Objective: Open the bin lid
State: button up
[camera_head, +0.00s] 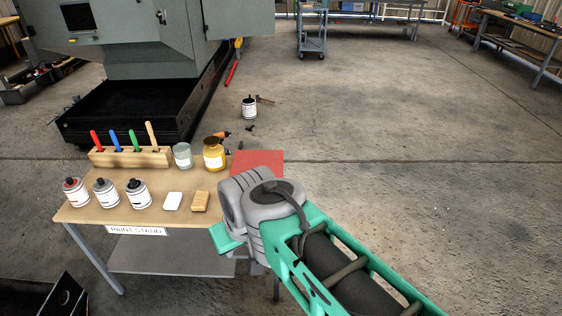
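I cannot make out a bin with a lid for certain. A dark open-topped box or panel (62,297) is cut off at the bottom left corner; I cannot tell whether it is the bin. My green and grey arm reaches in from the lower right, with its grey wrist joint over the right end of the paint stand. The fingers of my gripper do not show; they are hidden behind the arm or out of frame.
The wooden paint stand (148,212) holds several paint cans, jars, a rack of coloured handles (130,156), small blocks and a red sheet (262,157). A large grey machine (150,45) stands behind. A can (249,107) and tools lie on the floor. Floor to the right is clear.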

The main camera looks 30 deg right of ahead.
aim_at(244, 160)
jog(key=z, duration=0.25)
jog(key=i, duration=0.85)
jog(key=u, duration=0.75)
jog(key=i, duration=0.5)
jog(key=u, duration=0.5)
